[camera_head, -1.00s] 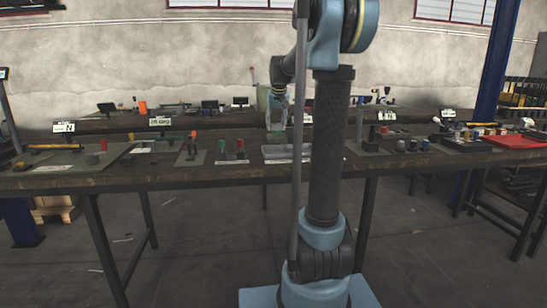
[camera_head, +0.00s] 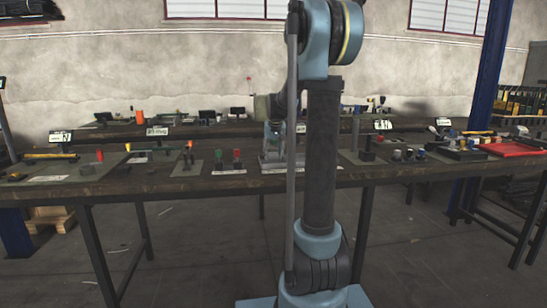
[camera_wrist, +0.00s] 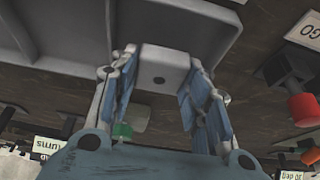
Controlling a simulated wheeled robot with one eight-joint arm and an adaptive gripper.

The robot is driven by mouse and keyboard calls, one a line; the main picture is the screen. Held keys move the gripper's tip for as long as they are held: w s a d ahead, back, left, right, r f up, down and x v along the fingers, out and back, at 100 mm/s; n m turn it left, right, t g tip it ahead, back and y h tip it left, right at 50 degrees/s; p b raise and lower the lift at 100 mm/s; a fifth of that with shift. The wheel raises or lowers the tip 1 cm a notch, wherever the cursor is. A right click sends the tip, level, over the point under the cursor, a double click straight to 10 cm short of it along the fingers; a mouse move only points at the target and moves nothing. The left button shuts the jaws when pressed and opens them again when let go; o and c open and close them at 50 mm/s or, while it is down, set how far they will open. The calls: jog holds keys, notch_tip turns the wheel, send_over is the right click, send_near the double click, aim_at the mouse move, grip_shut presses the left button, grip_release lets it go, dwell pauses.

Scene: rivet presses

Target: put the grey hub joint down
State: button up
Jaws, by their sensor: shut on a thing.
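My gripper (camera_wrist: 160,85) is shut on the grey hub joint (camera_wrist: 166,66), a light grey block with a small dark hole in its face. The blue fingers press on its two sides. A grey tray (camera_wrist: 60,30) with raised walls lies just beyond the block in the wrist view. Whether the block touches the tray cannot be told. In the head view, my gripper (camera_head: 273,143) is low over the tray (camera_head: 290,166) on the near table, partly behind my arm. The hub joint is too small to make out there.
On the near table (camera_head: 120,186), stands with green (camera_head: 219,155) and red (camera_head: 237,154) tops are close left of the tray. A red knob (camera_wrist: 303,107) and its dark post show at right in the wrist view. More parts and a red mat (camera_head: 512,149) lie to the right.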

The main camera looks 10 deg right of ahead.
jog(key=shift+f, duration=0.55)
jog(key=shift+f, duration=0.6)
jog(key=o, duration=1.1)
jog(key=shift+o, duration=0.2)
jog(key=shift+r, duration=0.15)
jog(key=shift+r, duration=0.25)
jog(key=v, duration=1.2)
jog(key=s+f, duration=0.8)
jog(key=s, duration=0.5)
jog(key=s+f+g, duration=0.1)
jog(key=s+f, duration=0.6)
jog(key=s, duration=0.6)
jog(key=s+f+g, duration=0.1)
jog(key=s+f, duration=0.7)
jog(key=s, duration=0.5)
jog(key=shift+d+f, duration=0.25)
jog(key=shift+f, duration=0.1)
